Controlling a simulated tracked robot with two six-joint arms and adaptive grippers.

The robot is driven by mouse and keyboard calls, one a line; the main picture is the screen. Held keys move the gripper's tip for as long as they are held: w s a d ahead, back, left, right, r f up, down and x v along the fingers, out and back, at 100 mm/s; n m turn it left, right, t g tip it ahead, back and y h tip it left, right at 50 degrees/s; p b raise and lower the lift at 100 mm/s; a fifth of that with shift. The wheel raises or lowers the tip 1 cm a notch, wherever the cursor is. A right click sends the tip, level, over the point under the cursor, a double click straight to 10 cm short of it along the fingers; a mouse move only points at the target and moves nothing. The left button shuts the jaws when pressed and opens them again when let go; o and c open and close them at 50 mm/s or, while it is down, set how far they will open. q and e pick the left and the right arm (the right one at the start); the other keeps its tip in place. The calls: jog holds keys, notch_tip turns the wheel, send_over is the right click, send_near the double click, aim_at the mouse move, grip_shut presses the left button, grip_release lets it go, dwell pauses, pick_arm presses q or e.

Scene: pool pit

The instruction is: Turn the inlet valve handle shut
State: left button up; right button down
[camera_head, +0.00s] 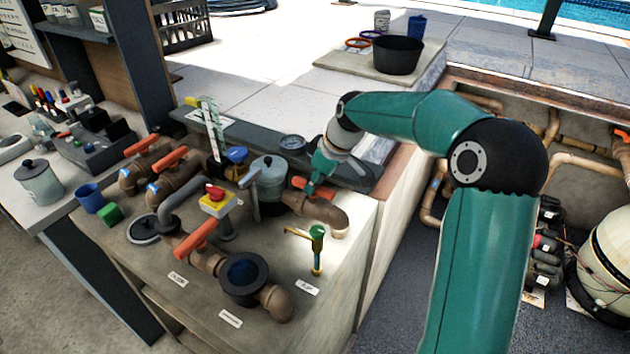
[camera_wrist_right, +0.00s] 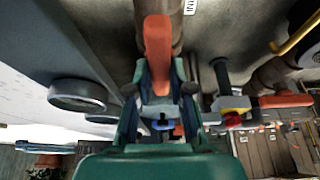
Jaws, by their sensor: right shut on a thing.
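The orange inlet valve handle (camera_head: 326,192) sits on a brown pipe (camera_head: 322,210) at the right end of the bench. It looks roughly in line with that pipe. My right gripper (camera_head: 313,184) reaches down onto the handle from behind and is shut on it. In the right wrist view the orange handle (camera_wrist_right: 158,45) lies between the two fingers (camera_wrist_right: 159,80), with its far end sticking out past them. A label starting "IN" shows partly beside the pipe there. The fingers hide part of the handle in the head view. My left gripper is not in view.
Other orange handles stand on the left pipes (camera_head: 170,157) and the front pipe (camera_head: 195,238). A grey lidded pot (camera_head: 268,180), a red-and-yellow switch (camera_head: 217,203) and a green-topped brass tap (camera_head: 317,243) are close by. A gauge (camera_head: 292,143) stands behind. The pit lies at right.

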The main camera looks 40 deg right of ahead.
jog(key=shift+m, duration=0.4)
jog(key=shift+m+h+b, duration=0.4)
jog(key=shift+m+b, duration=0.2)
jog(key=m+b, duration=0.1)
jog(key=m, duration=0.1)
jog(key=m+h+b, duration=0.1)
jog(key=m, duration=0.1)
jog(key=shift+a+f+h, duration=0.1)
jog(key=shift+h, duration=0.2)
jog(key=m+h+b, duration=0.1)
jog(key=m+b, duration=0.1)
jog(key=m, duration=0.2)
jog(key=shift+w+a, duration=0.1)
jog(key=m+g+h+b, duration=0.1)
jog(key=m, duration=0.1)
jog(key=shift+m, duration=0.3)
jog(key=m+b, duration=0.1)
jog(key=m, duration=0.1)
jog(key=shift+w+a+m+g+h, duration=0.1)
jog(key=shift+m+g+h, duration=0.2)
jog(key=shift+g+h, duration=0.1)
jog(key=shift+m+g, duration=0.5)
jog(key=shift+m, duration=0.8)
